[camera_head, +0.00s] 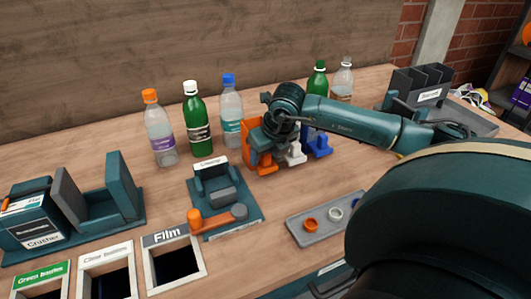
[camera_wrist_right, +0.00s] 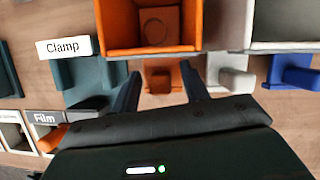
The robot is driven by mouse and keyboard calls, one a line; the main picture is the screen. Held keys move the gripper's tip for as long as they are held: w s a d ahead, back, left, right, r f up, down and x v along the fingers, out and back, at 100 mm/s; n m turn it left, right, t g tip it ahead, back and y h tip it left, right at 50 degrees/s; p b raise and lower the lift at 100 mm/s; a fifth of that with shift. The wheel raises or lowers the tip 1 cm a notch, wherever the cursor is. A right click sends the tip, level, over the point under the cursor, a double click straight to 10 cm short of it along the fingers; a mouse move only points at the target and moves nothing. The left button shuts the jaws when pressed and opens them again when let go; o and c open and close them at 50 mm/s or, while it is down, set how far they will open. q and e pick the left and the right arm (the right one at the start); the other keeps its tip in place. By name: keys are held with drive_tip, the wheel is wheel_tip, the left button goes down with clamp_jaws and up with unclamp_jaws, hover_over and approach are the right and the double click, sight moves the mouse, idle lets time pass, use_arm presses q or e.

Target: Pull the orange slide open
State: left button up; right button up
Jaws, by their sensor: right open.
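The orange slide (camera_head: 265,170) sticks out low at the front of an orange box (camera_head: 248,145) on the table. In the right wrist view the slide (camera_wrist_right: 163,80) shows below the open orange box (camera_wrist_right: 150,50). My right gripper (camera_head: 284,122) is over the dispensers in the head view, its fingers hard to make out. In the right wrist view my right gripper (camera_wrist_right: 158,82) is open, one finger on each side of the slide in the picture. No grip on the slide shows, and I cannot tell whether a finger touches it. My left gripper is not in view.
White (camera_head: 296,155) and blue (camera_head: 319,146) slides stand close to the right of the orange one. Several bottles stand behind. A clamp (camera_head: 222,190) is to the left. A grey tray (camera_head: 320,230) with caps lies in front.

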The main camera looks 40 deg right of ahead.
drive_tip(key=shift+c, duration=0.4)
clamp_jaws()
